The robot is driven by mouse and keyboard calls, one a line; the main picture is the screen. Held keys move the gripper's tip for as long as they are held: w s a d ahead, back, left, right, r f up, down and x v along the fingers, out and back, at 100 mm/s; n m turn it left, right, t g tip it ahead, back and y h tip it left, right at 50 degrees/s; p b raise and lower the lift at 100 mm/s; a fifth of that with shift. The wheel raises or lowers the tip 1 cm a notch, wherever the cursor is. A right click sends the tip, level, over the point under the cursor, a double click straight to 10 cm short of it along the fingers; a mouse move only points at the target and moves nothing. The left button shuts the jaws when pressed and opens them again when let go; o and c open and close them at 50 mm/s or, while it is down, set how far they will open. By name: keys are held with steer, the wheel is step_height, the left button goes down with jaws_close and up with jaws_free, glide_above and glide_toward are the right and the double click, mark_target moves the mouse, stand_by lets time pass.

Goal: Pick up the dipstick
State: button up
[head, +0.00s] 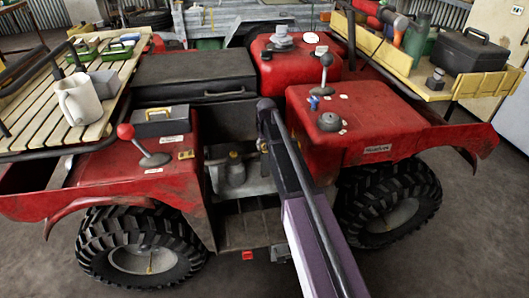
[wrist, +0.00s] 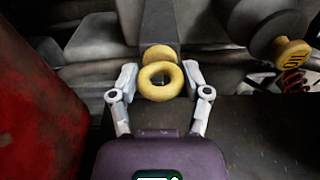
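The dipstick shows in the wrist view as a yellow ring handle (wrist: 160,97), with a round yellow part just behind it. My gripper (wrist: 161,76) is open, with one pale finger on each side of the ring. A narrow gap seems to show between each fingertip and the ring, so nothing looks gripped. The ring appears seated in the dark engine area. In the head view my arm reaches down into the middle of the red quad, and I cannot make out the gripper or the dipstick there.
A yellow cap with dark lettering (wrist: 291,52) stands to the right in the wrist view. Red bodywork (wrist: 38,110) is close on the left. In the head view, a red-knobbed lever (head: 140,143) and the right red panel (head: 365,115) flank the engine gap.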

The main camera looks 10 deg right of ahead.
steer(key=shift+c, duration=1.4)
steer(key=shift+r, duration=0.1)
step_height(320, 180, up, 18)
steer(key=p, duration=1.8)
step_height(320, 180, up, 10)
steer(key=p, duration=1)
steer(key=shift+r, duration=0.15)
